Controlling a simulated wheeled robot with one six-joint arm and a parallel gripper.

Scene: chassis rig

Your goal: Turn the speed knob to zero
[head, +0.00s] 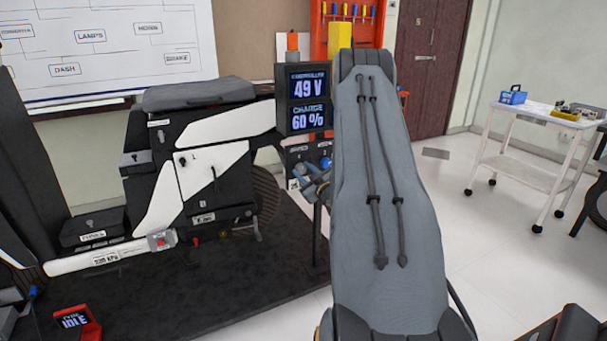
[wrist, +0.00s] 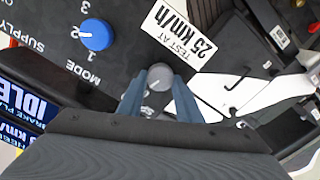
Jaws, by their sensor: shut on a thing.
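The grey knob (wrist: 160,76) with a pale pointer mark is on a black panel in the wrist view. I take it as the speed knob; its own label is not readable. My gripper (wrist: 158,92) is shut on this knob, with one blue-grey finger on each side. A white "TEST AT 25 km/h" label (wrist: 181,35) is just above and right of the knob.
A blue mode knob (wrist: 95,34), marked 1, 2 and 3, is close by at the upper left. The display (head: 306,98) reads 49 V and 60 %. The motorbike rig (head: 200,130) stands left. A white cart (head: 535,150) stands right, with clear floor before it.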

